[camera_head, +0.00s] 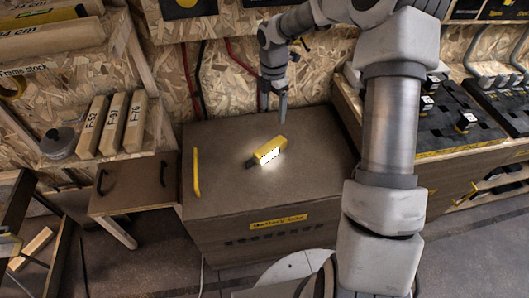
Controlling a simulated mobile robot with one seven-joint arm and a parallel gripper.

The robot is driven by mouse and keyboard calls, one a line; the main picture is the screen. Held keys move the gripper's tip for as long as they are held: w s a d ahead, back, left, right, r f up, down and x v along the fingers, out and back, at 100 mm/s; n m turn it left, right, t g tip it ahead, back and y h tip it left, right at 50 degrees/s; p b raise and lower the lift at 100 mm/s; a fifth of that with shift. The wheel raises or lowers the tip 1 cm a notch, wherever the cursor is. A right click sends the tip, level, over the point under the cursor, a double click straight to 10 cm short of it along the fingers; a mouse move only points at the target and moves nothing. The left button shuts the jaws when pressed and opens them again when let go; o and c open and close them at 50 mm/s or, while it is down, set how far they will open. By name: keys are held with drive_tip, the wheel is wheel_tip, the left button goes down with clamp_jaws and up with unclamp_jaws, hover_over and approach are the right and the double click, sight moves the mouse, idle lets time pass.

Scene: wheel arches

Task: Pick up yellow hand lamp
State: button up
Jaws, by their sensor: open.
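The yellow hand lamp (268,150) lies on top of the brown box (240,195), with its bright white light panel showing and a dark end at its left. My gripper (274,112) is above and behind the lamp, apart from it, with its fingers pointing down. It is open and empty. The fingers are small in this view, and the gap between them is hard to make out.
Labelled wooden blocks (112,124) and a dark round object (58,142) are on the left. A bench with black equipment (450,118) is at the right. The box top around the lamp is clear.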

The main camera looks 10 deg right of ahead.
sight(270, 146)
wheel_tip(270, 146, down, 13)
drive_tip(key=b, duration=0.4)
drive_tip(key=shift+w+a, duration=0.1)
drive_tip(key=f+b, duration=0.3)
drive_tip(key=f, duration=0.2)
drive_tip(key=shift+a+f, duration=0.15)
drive_tip(key=shift+a, duration=0.05)
clamp_jaws()
